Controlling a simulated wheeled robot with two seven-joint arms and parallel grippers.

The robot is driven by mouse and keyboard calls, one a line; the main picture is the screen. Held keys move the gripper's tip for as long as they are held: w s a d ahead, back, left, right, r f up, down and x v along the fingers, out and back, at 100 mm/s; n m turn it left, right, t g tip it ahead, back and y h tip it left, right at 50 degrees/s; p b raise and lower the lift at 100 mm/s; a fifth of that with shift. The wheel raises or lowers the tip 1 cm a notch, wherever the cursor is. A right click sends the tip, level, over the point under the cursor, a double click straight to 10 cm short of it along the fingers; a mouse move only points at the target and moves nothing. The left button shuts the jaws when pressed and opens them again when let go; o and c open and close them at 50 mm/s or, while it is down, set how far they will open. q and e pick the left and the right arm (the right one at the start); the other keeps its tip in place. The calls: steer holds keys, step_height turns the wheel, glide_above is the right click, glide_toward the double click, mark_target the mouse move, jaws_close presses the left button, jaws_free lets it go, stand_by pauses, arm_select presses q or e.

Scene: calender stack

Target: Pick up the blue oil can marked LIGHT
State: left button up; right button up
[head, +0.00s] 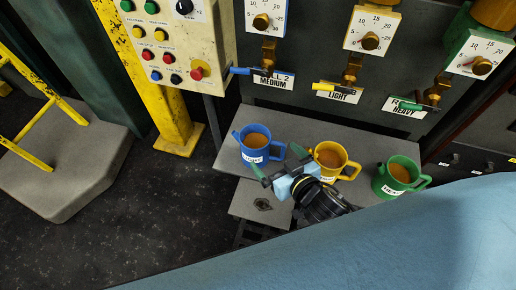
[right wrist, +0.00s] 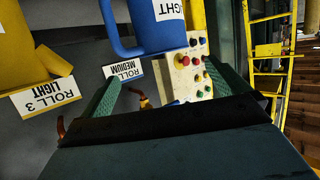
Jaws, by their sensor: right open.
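The blue oil can (head: 255,147) stands upright on the grey shelf (head: 228,160), with brown liquid inside and a white label on its front. In the right wrist view the blue can (right wrist: 160,30) shows at the top, and its cut-off label ends in "GHT". My right gripper (head: 278,161) is open and empty, close in front of the blue can at its lower right. In the wrist view its two green fingers (right wrist: 165,75) are spread, with the can's lower part between and beyond them. My left gripper is not in view.
A yellow can (head: 331,157) stands just right of the gripper, and a green can (head: 398,177) farther right. Behind are gauges with valves and plates reading MEDIUM (head: 273,82), LIGHT (head: 338,94) and HEAVY. A button panel (head: 180,45) hangs at the upper left.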

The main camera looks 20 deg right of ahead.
mark_target(249, 132)
steer(key=shift+a+b+x, duration=0.15)
steer(key=shift+b+x, duration=0.5)
steer(key=shift+x, duration=2.15)
steer(key=shift+a+b+x, duration=0.1)
steer(key=shift+b+x, duration=0.5)
steer(key=shift+x, duration=2.25)
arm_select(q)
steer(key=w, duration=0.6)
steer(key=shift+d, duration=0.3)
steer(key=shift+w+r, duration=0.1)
arm_select(e)
steer(key=shift+s, duration=0.1)
steer(key=c, duration=1.8)
